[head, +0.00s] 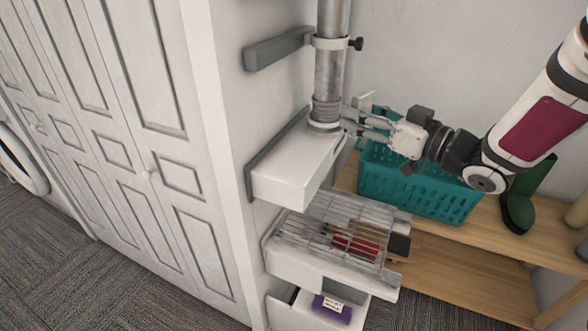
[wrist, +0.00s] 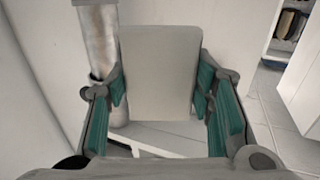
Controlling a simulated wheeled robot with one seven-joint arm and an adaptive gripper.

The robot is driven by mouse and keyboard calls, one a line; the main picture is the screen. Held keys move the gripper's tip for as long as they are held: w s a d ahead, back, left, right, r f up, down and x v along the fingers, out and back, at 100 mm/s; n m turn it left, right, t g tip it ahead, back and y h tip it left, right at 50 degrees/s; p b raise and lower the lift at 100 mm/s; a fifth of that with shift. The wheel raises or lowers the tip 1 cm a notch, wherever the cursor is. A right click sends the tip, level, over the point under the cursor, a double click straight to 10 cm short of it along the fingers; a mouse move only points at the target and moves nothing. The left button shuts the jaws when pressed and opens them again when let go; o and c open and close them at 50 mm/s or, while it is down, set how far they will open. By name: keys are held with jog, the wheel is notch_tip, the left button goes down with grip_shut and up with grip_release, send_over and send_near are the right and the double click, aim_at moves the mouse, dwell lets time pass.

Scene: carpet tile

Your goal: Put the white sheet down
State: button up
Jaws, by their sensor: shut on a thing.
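The white sheet (wrist: 160,62) is a flat, pale rectangular panel standing upright between the fingers in the wrist view. My gripper (wrist: 160,85) is shut on it, with teal finger pads at its left and right sides. In the head view my gripper (head: 347,117) points left, just right of the metal pipe and close to the top white ledge. Only a small pale piece of the sheet (head: 366,99) shows there above the fingers. Its lower edge in the wrist view appears above a white surface; I cannot tell whether they touch.
A metal pipe (head: 329,70) stands by the white ledge (head: 290,178). Below is a wire rack (head: 325,212) with red-handled tools, then an open drawer with a purple box (head: 331,309). A teal basket (head: 430,190) and green boot (head: 520,205) stand on a wooden bench (head: 480,268).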

jog(key=s+a+f+n+g+y+b, duration=0.2)
jog(key=s+f+n+g+y+b, duration=0.1)
jog(key=s+f+n+g+b, duration=0.25)
jog(key=m+b, duration=0.2)
jog(key=b, duration=0.2)
send_over(294, 158)
jog(key=shift+f+n, duration=0.25)
jog(key=shift+f, duration=0.3)
jog(key=shift+f+b, duration=0.4)
jog(key=shift+f, duration=1.3)
jog(key=shift+f, duration=0.15)
jog(key=shift+f, duration=0.1)
jog(key=o, duration=0.7)
